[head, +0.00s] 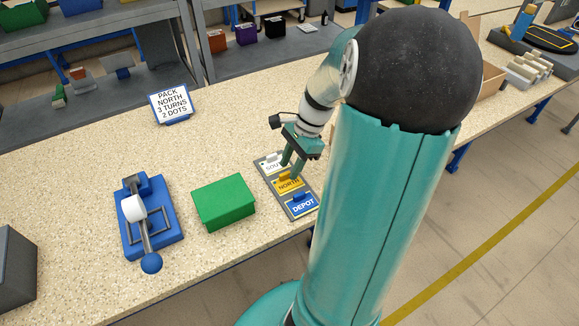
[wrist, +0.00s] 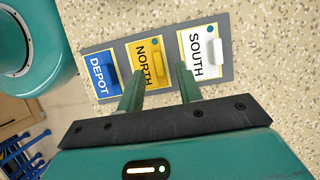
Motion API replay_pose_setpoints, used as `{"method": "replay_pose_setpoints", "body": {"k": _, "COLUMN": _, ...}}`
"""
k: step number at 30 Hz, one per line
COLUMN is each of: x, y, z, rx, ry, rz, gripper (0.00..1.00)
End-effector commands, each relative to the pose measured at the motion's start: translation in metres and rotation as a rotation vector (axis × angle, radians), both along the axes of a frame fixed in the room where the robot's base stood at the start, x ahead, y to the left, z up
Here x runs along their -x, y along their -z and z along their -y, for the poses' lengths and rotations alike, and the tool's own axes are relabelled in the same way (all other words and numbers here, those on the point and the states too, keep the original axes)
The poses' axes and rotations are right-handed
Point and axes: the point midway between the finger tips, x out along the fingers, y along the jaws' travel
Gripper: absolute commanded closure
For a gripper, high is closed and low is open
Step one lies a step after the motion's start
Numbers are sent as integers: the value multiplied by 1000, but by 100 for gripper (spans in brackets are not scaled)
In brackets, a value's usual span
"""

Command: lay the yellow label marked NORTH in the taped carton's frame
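The yellow NORTH label (head: 289,186) lies in the middle slot of a grey tray (head: 264,166), between the white SOUTH label (head: 272,162) and the blue DEPOT label (head: 303,206). In the wrist view the NORTH label (wrist: 143,62) has a raised yellow grip (wrist: 157,62). My gripper (head: 292,163) is open above the tray. In the wrist view my gripper (wrist: 158,70) has its two green fingers apart, on either side of the NORTH label's grip, with nothing held. I cannot tell whether they touch the label. No taped carton with a frame is recognisable.
A green box (head: 224,202) and a blue lever device (head: 147,220) stand left of the tray. A sign (head: 172,104) reads PACK NORTH, 3 TURNS, 2 DOTS. A brown carton (head: 489,84) is partly hidden behind my arm. The speckled bench is clear behind the green box.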

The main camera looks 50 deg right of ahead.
Motion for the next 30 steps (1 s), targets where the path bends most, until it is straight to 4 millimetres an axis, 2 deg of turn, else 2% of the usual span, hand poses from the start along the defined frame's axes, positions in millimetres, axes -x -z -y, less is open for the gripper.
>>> {"method": "replay_pose_setpoints", "body": {"k": 4, "x": -1, "y": 11, "z": -5, "rx": -1, "ry": 0, "rz": -1, "gripper": 65}}
{"method": "replay_pose_setpoints", "body": {"k": 13, "x": -1, "y": 14, "z": -5, "rx": 0, "ry": 0, "rz": 0, "gripper": 65}}
{"method": "replay_pose_setpoints", "body": {"k": 14, "x": -1, "y": 14, "z": -5, "rx": 0, "ry": 0, "rz": 0, "gripper": 68}}
{"method": "replay_pose_setpoints", "body": {"k": 18, "x": -1, "y": 13, "z": -5, "rx": 0, "ry": 0, "rz": 0, "gripper": 96}}
{"method": "replay_pose_setpoints", "body": {"k": 19, "x": -1, "y": 13, "z": -5, "rx": 0, "ry": 0, "rz": 0, "gripper": 100}}
{"method": "replay_pose_setpoints", "body": {"k": 23, "x": -1, "y": 13, "z": -5, "rx": 0, "ry": 0, "rz": 0, "gripper": 100}}
{"method": "replay_pose_setpoints", "body": {"k": 24, "x": -1, "y": 13, "z": -5, "rx": 0, "ry": 0, "rz": 0, "gripper": 93}}
{"method": "replay_pose_setpoints", "body": {"k": 25, "x": -1, "y": 13, "z": -5, "rx": 0, "ry": 0, "rz": 0, "gripper": 99}}
{"method": "replay_pose_setpoints", "body": {"k": 30, "x": -1, "y": 13, "z": -5, "rx": 1, "ry": 0, "rz": 0, "gripper": 100}}
